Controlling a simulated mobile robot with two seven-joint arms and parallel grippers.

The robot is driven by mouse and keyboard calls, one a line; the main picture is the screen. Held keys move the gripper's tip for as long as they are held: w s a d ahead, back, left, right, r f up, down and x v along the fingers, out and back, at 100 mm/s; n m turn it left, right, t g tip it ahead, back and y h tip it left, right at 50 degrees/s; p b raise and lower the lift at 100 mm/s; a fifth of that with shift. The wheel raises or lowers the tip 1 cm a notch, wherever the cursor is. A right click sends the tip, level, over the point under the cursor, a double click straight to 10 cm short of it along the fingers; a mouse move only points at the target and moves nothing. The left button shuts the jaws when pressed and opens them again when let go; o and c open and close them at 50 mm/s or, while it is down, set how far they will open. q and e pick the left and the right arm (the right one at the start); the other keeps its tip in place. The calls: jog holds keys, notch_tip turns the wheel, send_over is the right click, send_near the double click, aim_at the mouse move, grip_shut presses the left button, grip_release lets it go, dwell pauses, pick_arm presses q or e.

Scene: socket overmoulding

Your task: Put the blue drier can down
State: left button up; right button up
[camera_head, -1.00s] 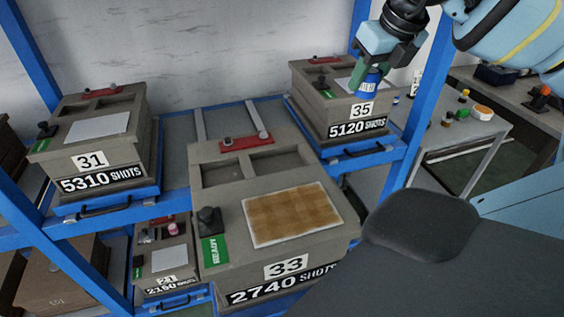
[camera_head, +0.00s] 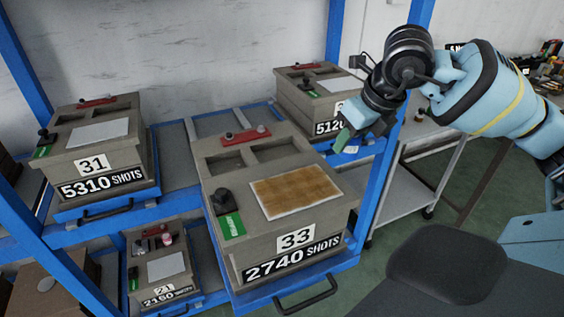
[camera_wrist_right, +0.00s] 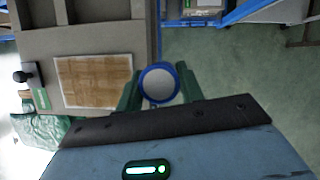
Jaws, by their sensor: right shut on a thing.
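The blue drier can (camera_wrist_right: 158,83) shows end-on in the right wrist view, as a pale disc with a blue rim. It sits between the two green fingers of my right gripper (camera_wrist_right: 159,88), which is shut on it. In the head view my right gripper (camera_head: 345,139) is at the right of the rack, in front of mould 35 and right of mould 33. The can is mostly hidden there behind the fingers and wrist. My left gripper is in neither view.
Mould 33 (camera_head: 230,165) sits on a pulled-out blue drawer, with a tan patterned sheet (camera_head: 297,195) on top. Mould 31 (camera_head: 70,150) is at left, mould 35 (camera_head: 296,96) behind. A grey side table (camera_head: 392,203) stands right of the rack, above green floor (camera_head: 415,240).

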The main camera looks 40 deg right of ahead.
jog(key=shift+s+a+f, duration=0.1)
jog(key=shift+a+f, duration=0.05)
jog(key=shift+w+a, duration=0.1)
jog(key=shift+w, duration=0.3)
jog(key=w, duration=0.1)
jog(key=w+a+p, duration=0.1)
jog(key=w, duration=0.1)
jog(key=w+a, duration=0.1)
jog(key=shift+w+a+f+p, duration=0.1)
jog(key=shift+w+a+p, duration=0.15)
jog(key=shift+p, duration=0.15)
jog(key=w+a, duration=0.1)
jog(key=w, duration=0.2)
jog(key=w+a+f, duration=0.1)
jog(key=w+a, duration=0.1)
jog(key=w, duration=0.1)
jog(key=w+a+p, duration=0.1)
jog(key=w, duration=0.2)
jog(key=shift+a+f, duration=0.15)
jog(key=shift+f, duration=1.8)
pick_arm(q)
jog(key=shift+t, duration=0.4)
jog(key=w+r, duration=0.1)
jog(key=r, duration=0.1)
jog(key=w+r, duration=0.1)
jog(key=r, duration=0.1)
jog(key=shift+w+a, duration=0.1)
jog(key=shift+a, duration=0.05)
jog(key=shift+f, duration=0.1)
